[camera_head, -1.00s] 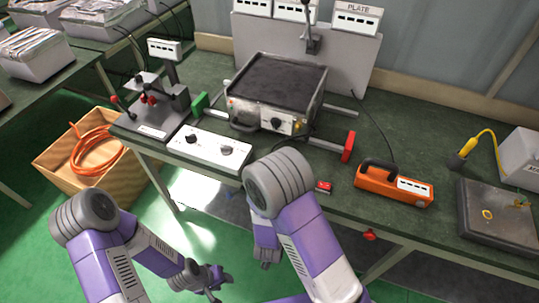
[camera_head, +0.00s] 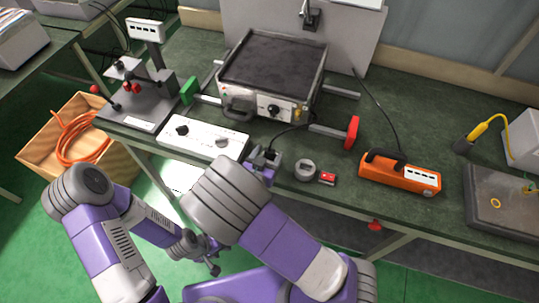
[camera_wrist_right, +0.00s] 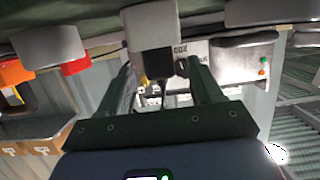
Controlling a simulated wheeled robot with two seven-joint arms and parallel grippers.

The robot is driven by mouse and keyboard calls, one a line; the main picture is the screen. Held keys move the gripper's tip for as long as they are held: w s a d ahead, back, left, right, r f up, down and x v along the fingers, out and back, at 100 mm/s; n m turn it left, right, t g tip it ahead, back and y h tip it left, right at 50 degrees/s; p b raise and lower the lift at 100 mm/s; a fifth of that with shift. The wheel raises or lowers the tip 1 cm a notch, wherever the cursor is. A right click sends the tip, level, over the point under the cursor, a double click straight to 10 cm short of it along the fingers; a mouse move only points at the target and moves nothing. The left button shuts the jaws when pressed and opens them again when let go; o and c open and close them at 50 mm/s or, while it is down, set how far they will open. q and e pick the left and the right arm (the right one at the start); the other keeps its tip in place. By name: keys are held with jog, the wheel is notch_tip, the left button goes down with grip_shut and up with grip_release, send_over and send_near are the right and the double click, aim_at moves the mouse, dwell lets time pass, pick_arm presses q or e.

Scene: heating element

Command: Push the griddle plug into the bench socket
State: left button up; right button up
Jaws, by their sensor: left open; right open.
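The griddle (camera_head: 272,68) stands on the green bench, and its black cable (camera_head: 290,127) runs from the front right corner toward my right gripper (camera_head: 264,156). My right gripper is open at the bench's front edge. A dark piece (camera_head: 271,154), perhaps the plug, shows at its fingertips; I cannot tell it clearly from the fingers. In the right wrist view a dark piece lies between the spread fingers (camera_wrist_right: 165,85). A grey round ring-like piece (camera_head: 305,169), perhaps the socket, sits right of the gripper. My left gripper (camera_head: 212,262) is open and empty, low in front of the bench.
A white control box (camera_head: 203,138) lies left of my right gripper. A small red piece (camera_head: 327,178) and an orange device (camera_head: 400,174) lie to the right. A red-ended bar (camera_head: 351,132) sticks out beside the griddle. A box with orange hose (camera_head: 35,153) stands at left.

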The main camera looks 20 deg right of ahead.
jog(key=shift+x, duration=1.2)
jog(key=c, duration=1.1)
